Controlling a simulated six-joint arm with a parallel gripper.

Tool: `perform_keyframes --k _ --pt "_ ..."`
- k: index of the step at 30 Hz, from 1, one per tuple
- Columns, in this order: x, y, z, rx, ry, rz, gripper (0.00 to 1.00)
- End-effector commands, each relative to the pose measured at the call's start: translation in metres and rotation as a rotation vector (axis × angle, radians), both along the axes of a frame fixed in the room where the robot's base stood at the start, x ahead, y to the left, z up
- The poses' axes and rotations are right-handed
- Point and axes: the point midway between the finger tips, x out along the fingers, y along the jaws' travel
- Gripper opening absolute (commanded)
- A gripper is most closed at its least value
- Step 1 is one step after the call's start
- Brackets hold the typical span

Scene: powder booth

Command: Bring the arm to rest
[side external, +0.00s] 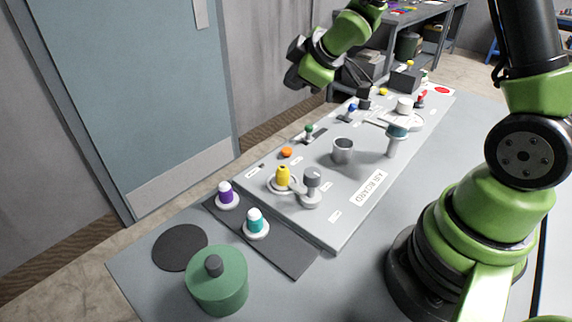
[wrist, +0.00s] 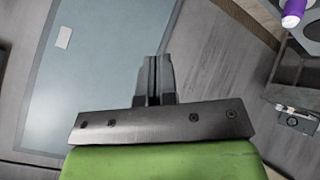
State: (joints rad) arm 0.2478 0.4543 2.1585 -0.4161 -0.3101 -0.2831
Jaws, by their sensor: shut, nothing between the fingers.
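My arm is raised over the far part of the grey control panel (side external: 330,215) in the side external view. My gripper (wrist: 152,62) shows in the wrist view with its two fingers together and nothing between them. Its fingertips are hard to make out in the side external view. The wrist view looks past the fingers toward a blue-grey door and the floor, and the fingers touch nothing there.
The panel bears several knobs, buttons and a grey cup (side external: 342,150). A purple-topped piece (side external: 226,195), a teal-topped piece (side external: 256,223), a dark disc (side external: 180,247) and a green round container (side external: 217,282) stand in front. A door (side external: 130,90) is at the left.

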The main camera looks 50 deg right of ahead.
Motion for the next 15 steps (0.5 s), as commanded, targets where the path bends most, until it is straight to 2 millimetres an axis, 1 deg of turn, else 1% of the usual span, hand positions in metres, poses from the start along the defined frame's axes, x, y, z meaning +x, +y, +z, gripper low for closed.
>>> perform_keyframes --k 1,3,5,6,8,10,12,15 --pt "-0.009 0.003 0.024 0.026 -0.013 -0.069 0.0" --pt "-0.027 0.008 0.048 0.083 -0.01 -0.174 0.0" --pt "-0.044 0.013 0.066 0.142 -0.006 -0.26 0.0" --pt "-0.057 0.018 0.076 0.185 -0.003 -0.314 0.0" --pt "-0.078 0.025 0.09 0.258 0.003 -0.389 0.0" --pt "-0.103 0.036 0.103 0.354 0.016 -0.469 0.0" --pt "-0.129 0.048 0.112 0.455 0.036 -0.538 0.0" --pt "-0.164 0.066 0.119 0.595 0.076 -0.61 0.0"
